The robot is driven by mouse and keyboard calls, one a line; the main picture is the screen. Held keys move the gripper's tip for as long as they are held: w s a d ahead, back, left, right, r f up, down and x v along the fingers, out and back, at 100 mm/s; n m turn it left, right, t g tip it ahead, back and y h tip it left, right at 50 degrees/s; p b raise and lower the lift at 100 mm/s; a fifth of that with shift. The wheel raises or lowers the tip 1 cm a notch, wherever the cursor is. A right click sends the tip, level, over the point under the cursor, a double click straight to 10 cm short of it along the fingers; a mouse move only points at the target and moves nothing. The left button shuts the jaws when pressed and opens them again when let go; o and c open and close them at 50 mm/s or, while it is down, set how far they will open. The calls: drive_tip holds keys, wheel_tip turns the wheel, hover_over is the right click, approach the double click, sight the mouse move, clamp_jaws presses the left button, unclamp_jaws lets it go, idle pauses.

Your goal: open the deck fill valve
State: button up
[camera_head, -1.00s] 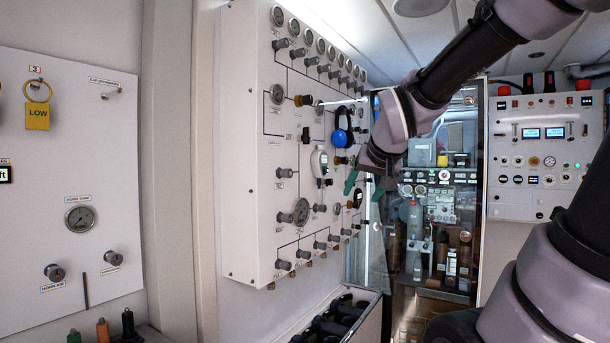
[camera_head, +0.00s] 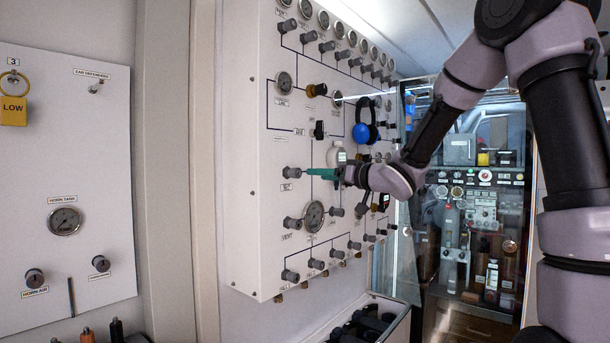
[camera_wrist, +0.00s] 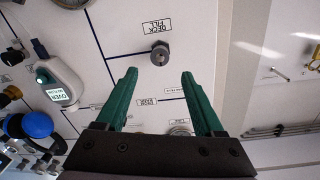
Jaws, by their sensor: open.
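The deck fill valve (camera_wrist: 160,56) is a small grey round knob on the white panel. Its "DECK FILL" label (camera_wrist: 157,27) appears upside down in the wrist view. In the head view the grey knob (camera_head: 292,172) just left of my fingertips appears to be the same valve. My gripper (camera_wrist: 158,75) has two green fingers, spread apart with nothing between them. In the wrist view the knob lies just beyond the fingertips, roughly centred between them. In the head view my gripper (camera_head: 312,173) points left at the knob, apparently a short way from it.
A white handheld device (camera_wrist: 60,82) with a lit display and blue ear defenders (camera_wrist: 36,125) hang close by on the panel. A pressure gauge (camera_head: 314,214) and several other knobs are below.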

sight(298, 173)
drive_tip(key=x, duration=0.9)
clamp_jaws()
